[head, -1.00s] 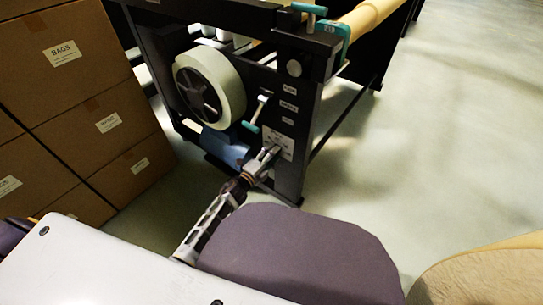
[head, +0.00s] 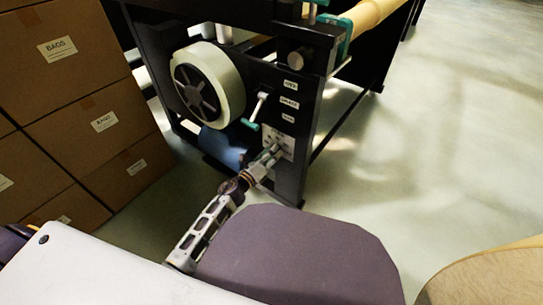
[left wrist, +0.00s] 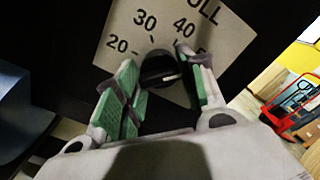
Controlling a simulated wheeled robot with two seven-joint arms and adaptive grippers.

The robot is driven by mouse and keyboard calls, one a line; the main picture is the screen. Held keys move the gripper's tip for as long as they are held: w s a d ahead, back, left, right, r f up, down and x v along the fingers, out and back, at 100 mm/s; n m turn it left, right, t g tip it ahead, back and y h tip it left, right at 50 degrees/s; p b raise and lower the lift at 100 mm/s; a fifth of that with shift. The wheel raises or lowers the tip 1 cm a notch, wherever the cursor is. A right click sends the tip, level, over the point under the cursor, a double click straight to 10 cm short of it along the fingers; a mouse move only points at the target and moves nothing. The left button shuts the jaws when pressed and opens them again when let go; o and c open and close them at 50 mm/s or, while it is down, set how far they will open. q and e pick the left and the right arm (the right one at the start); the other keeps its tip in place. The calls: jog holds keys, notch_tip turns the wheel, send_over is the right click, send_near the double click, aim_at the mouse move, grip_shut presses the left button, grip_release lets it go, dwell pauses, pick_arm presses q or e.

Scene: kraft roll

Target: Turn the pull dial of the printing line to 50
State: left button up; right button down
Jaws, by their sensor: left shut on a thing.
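The pull dial (left wrist: 157,66) is a dark round knob on a pale scale plate (left wrist: 200,28); the plate also shows on the machine's black side panel in the head view (head: 286,142). The numbers 20, 30 and 40 are readable, and a further number at the right is mostly hidden by a finger. A light mark on the knob points to the right. My left gripper (left wrist: 161,72), with green finger pads, is shut on the dial, one finger on each side. In the head view my left gripper (head: 272,155) reaches the plate. My right gripper is not in view.
A white tape-like roll (head: 222,82) on a dark hub and a teal-ended lever (head: 256,112) are above and left of the dial. Cardboard boxes (head: 70,100) are stacked at the left. A red hand truck (left wrist: 295,105) stands at the right. The floor right of the machine is clear.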

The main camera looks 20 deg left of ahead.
pick_arm(q)
jog(key=shift+f, duration=0.15)
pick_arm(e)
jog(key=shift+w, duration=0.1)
pick_arm(q)
jog(key=o, duration=1)
jog(key=shift+v, duration=6.05)
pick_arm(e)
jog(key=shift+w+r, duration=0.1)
pick_arm(q)
jog(key=shift+a+r, duration=0.1)
jog(key=shift+r, duration=0.1)
